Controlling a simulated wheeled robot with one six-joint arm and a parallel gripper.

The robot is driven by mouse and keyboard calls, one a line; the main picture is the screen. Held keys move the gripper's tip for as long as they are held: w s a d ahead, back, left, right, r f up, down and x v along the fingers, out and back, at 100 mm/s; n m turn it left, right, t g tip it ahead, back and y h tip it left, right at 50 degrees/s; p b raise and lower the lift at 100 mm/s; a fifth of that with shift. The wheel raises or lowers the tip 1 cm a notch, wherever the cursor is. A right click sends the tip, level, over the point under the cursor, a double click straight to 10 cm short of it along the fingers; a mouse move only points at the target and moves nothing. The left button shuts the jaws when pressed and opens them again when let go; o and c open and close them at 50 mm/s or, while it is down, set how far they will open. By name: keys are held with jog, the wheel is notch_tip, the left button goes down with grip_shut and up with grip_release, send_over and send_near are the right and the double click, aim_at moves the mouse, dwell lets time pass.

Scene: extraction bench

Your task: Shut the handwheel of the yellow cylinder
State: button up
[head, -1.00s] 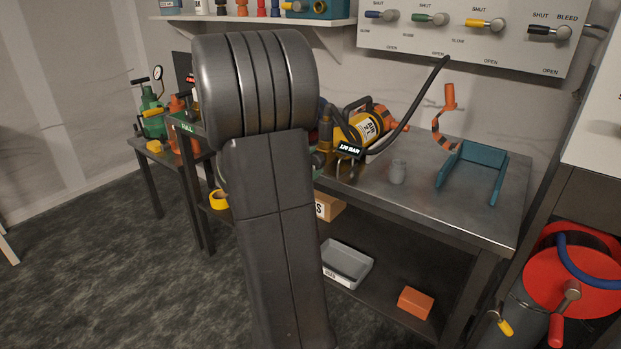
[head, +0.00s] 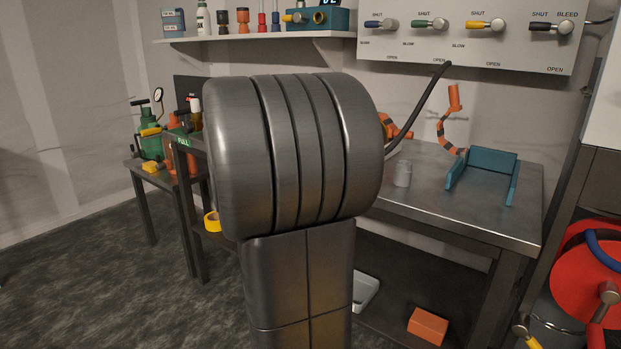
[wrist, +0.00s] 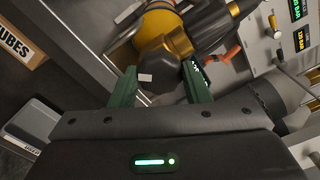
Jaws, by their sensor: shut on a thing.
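The yellow cylinder (wrist: 165,24) shows at the top of the wrist view, lying at a slant. Its dark handwheel (wrist: 165,62), with a small white mark (wrist: 145,77), sits at the near end between the green fingers of my gripper (wrist: 160,85). The gripper is shut on the handwheel; the exact contact at the fingertips is partly hidden. In the head view my arm hides the cylinder, the handwheel and the gripper.
The metal bench (head: 455,205) carries a grey cup (head: 403,173) and a teal cradle (head: 482,178). A black hose (head: 425,100) runs up to the valve panel (head: 470,50). In the wrist view a box (wrist: 20,45) and a grey tray (wrist: 32,125) lie to the left.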

jog(key=m+b, duration=0.3)
jog(key=m, duration=2.3)
jog(key=shift+f, duration=0.1)
dwell(0.3)
jog(key=o, duration=1)
jog(key=p+v, duration=0.2)
jog(key=v, duration=1.2)
jog(key=shift+w+d, duration=0.1)
